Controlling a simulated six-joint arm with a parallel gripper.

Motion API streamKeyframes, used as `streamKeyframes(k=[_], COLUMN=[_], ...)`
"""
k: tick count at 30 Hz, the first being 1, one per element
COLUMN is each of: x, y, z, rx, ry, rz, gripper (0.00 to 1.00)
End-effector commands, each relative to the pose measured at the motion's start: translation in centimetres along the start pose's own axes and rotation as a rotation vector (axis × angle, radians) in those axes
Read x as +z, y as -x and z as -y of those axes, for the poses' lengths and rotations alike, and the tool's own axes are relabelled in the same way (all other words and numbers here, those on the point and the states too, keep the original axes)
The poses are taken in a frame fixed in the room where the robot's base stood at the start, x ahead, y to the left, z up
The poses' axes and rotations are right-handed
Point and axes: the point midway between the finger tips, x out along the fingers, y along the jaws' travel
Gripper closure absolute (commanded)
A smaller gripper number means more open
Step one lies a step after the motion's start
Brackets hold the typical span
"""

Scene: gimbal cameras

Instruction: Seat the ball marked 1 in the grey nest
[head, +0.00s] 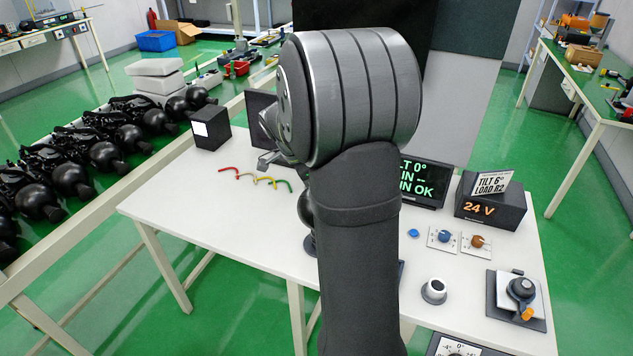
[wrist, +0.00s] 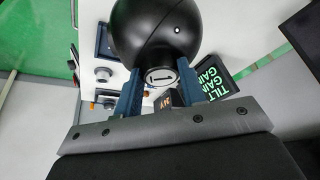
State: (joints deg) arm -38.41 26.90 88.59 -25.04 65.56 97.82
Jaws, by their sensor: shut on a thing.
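My gripper (wrist: 160,88) is shut, its two blue fingers on either side of a big black ball (wrist: 155,30). The ball has a round pale label (wrist: 160,77) with a dark mark that looks like a 1, facing the gripper, and a small white dot on its side. The ball's top is cut off by the picture edge. I cannot make out a grey nest for certain in either view.
The white table (head: 180,200) holds a black box with a white square (head: 210,130), a coloured wavy cable (head: 255,180), a text screen (head: 425,183), a 24 V box (head: 490,205), two knobs, a white-and-black round part (head: 434,291) and a square-based device (head: 517,300). Its left front is clear.

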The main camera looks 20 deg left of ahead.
Motion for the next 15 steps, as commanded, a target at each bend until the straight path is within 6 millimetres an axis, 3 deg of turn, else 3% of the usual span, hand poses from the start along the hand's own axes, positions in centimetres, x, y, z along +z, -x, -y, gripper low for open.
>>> streamKeyframes(k=[15], x=[0.5], y=[-1.1], z=[0.0], rx=[-0.001], ry=[0.000], rz=[0.000], gripper=[1.00])
